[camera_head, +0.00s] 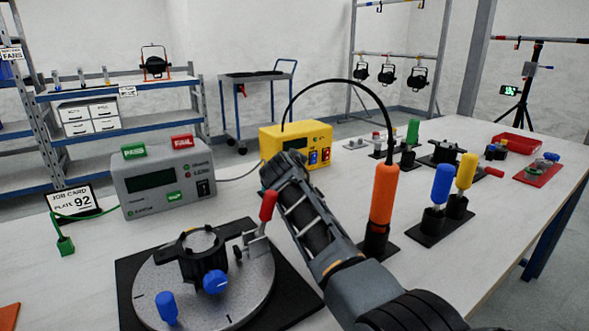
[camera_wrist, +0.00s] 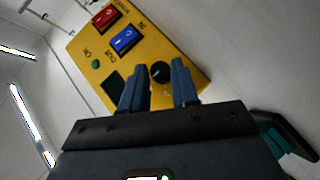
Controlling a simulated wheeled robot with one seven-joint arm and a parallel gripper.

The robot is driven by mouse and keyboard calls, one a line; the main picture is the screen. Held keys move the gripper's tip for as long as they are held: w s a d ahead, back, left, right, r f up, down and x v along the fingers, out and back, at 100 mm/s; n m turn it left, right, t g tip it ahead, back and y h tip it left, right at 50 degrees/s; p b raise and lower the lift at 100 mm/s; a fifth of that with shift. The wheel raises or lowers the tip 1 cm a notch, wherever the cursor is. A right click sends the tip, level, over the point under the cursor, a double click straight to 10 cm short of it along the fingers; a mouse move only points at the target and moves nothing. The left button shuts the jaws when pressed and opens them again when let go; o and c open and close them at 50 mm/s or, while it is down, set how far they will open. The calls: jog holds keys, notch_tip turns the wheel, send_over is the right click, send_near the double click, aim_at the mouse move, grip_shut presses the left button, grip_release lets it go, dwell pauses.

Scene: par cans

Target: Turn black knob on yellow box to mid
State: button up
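The yellow box (camera_head: 275,140) stands on the table, with a dark display, a red switch and a blue switch on its front. My arm reaches up to it, and my gripper (camera_head: 284,164) hides the lower part of its front in the head view. In the wrist view the yellow box (camera_wrist: 190,45) appears tilted, and its black knob (camera_wrist: 160,72) with a light pointer mark shows between the two fingertips. My gripper (camera_wrist: 160,85) is open, one finger on each side of the knob. I cannot tell whether either finger touches it.
The blue switch (camera_wrist: 123,40) and red switch (camera_wrist: 103,17) sit near the knob. A grey tester box (camera_head: 165,182) stands left, a round fixture plate (camera_head: 250,280) in front. An orange cylinder (camera_head: 383,195) with a black cable stands just right of my arm.

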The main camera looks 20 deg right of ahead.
jog(key=o, duration=0.4)
jog(key=shift+c, duration=0.2)
jog(key=shift+r+p, duration=0.45)
jog(key=shift+r, duration=0.05)
notch_tip(320, 180, up, 4)
jog(key=p, duration=0.3)
jog(key=s+d+r+p, duration=0.6)
jog(key=d+p, duration=0.4)
jog(key=p, duration=0.4)
